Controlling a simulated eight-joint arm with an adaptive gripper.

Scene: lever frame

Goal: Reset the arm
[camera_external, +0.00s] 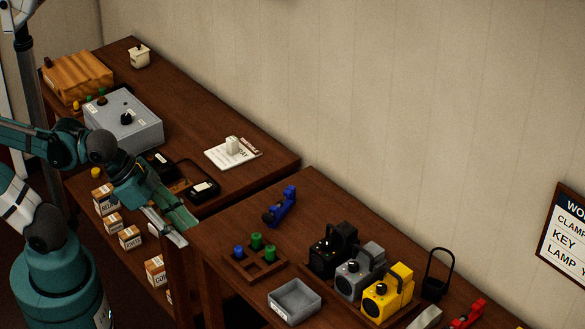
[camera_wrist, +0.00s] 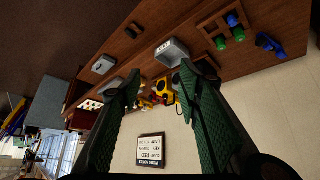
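My arm (camera_external: 45,137) reaches in from the left of the external view, bent, with its gripper (camera_external: 178,223) hanging in front of the gap between the two wooden tables. In the wrist view the gripper (camera_wrist: 160,78) shows two green fingers spread well apart. Nothing is between them at close range; a yellow lamp-like device (camera_wrist: 165,91) and the wall lie far beyond. The gripper appears empty and touches nothing that I can make out.
The right table holds a grey tray (camera_external: 294,300), a peg rack (camera_external: 259,259), a blue object (camera_external: 281,206) and black, grey and yellow (camera_external: 387,295) devices. The left table holds a grey box (camera_external: 123,120) and a wooden box (camera_external: 77,77). Labelled cartons (camera_external: 106,199) stand on a lower shelf.

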